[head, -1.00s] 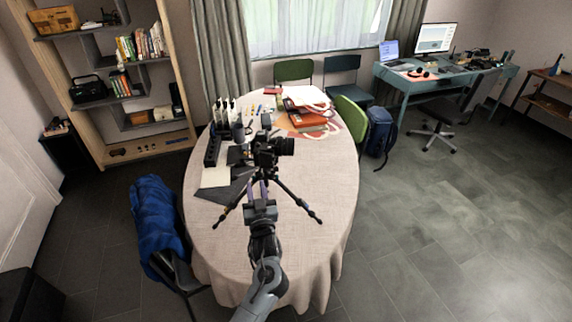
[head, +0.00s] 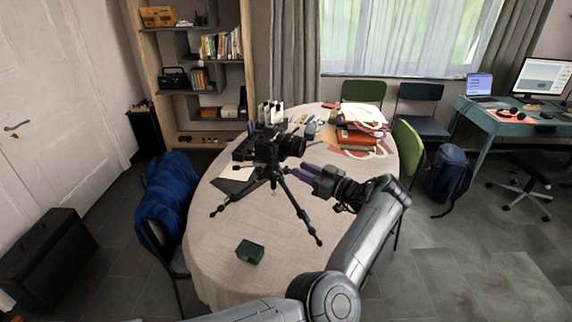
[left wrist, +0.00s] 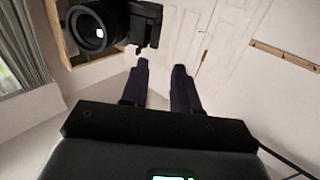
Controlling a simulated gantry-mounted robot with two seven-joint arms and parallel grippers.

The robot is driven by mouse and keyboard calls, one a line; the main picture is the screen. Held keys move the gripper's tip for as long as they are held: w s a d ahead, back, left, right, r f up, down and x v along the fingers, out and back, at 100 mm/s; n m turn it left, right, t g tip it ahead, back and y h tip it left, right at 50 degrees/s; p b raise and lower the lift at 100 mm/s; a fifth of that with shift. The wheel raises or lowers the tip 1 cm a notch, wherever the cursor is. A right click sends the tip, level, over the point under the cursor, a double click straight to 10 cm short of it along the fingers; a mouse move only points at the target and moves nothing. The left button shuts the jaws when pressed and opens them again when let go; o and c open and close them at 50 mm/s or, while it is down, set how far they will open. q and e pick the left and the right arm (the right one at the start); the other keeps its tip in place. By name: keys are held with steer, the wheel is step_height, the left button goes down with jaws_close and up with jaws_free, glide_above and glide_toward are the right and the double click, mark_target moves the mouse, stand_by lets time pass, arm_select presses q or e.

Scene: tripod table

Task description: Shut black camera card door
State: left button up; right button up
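The black camera (head: 272,145) sits on a black tripod (head: 275,180) on the round table, its lens pointing right. In the left wrist view the lens of the black camera (left wrist: 92,28) fills the upper left, with a dark side part of the body right of it. I cannot make out the card door or how far it stands open. My left gripper (head: 305,171) is just right of the tripod, below the lens, pointing left. In the left wrist view my left gripper (left wrist: 160,72) has its fingers apart with nothing between them. My right gripper is not in view.
A small dark green box (head: 250,252) lies on the table's near part (head: 215,262). Books and papers (head: 360,130) are piled at the back right. A dark flat sheet (head: 232,187) lies left of the tripod. A chair with a blue jacket (head: 168,200) stands at the left.

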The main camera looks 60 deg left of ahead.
mark_target(267, 151)
arm_select(q)
steer(key=p+x, duration=0.1)
steer(key=x, duration=0.9)
steer(key=shift+a+r, duration=0.3)
steer(key=shift+r, duration=0.05)
steer(key=shift+w, duration=0.1)
jaws_close()
